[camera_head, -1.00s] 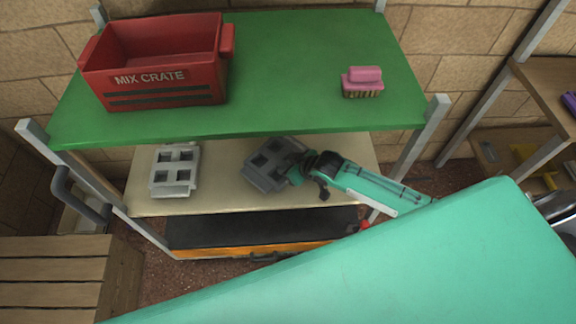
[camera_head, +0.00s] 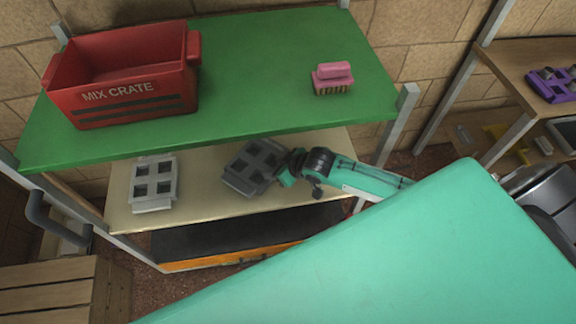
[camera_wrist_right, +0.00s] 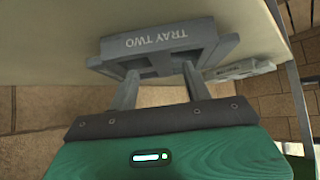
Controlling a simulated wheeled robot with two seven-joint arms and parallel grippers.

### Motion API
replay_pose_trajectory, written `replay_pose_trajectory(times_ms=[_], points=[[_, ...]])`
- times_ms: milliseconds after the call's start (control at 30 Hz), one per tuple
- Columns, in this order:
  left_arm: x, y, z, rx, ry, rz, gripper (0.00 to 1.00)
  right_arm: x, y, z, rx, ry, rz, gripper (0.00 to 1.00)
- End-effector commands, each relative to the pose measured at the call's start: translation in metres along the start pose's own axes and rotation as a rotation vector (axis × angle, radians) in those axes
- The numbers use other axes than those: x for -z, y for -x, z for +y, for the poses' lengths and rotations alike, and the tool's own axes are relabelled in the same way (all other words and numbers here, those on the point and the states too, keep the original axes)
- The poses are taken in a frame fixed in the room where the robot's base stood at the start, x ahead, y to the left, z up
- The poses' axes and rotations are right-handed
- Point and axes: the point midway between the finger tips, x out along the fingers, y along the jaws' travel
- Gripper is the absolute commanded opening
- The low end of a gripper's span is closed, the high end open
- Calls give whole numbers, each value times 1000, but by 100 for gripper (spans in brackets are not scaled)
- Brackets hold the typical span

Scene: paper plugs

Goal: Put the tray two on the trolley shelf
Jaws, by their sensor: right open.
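Tray two (camera_head: 238,182), a dark grey tray with square openings, lies turned at an angle on the cream middle shelf (camera_head: 205,204) of the trolley. Its label reads "TRAY TWO" in the right wrist view (camera_wrist_right: 158,40). My right gripper (camera_head: 284,172) is at the tray's right end. In the right wrist view its two fingers (camera_wrist_right: 160,78) are spread apart at the tray's near edge; I cannot tell whether they touch it. A lighter grey tray (camera_head: 153,204) lies to the left on the same shelf. My left gripper is not in view.
The green top shelf (camera_head: 255,90) overhangs the middle one and carries a red mix crate (camera_head: 130,105) and a pink brush (camera_head: 332,72). Trolley posts (camera_head: 396,125) flank the opening. Slatted wood (camera_head: 45,285) stands at lower left, and a rack with a purple tray (camera_head: 545,85) at right.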

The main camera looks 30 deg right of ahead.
Motion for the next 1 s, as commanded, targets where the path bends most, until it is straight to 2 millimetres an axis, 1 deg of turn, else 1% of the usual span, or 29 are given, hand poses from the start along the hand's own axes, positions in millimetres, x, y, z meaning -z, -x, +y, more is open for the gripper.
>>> replay_pose_trajectory(times_ms=[33,200,300,400,567,1000], points=[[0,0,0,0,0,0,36,-1,12,0,1,3,0,50],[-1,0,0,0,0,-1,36,-1,45,0,1,3,-1,50],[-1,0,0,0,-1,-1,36,-1,59,0,0,1,-1,50],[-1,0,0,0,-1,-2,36,-1,69,0,1,0,-1,50],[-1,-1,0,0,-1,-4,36,0,76,0,1,0,0,50],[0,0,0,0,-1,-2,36,0,75,0,1,0,0,50]])
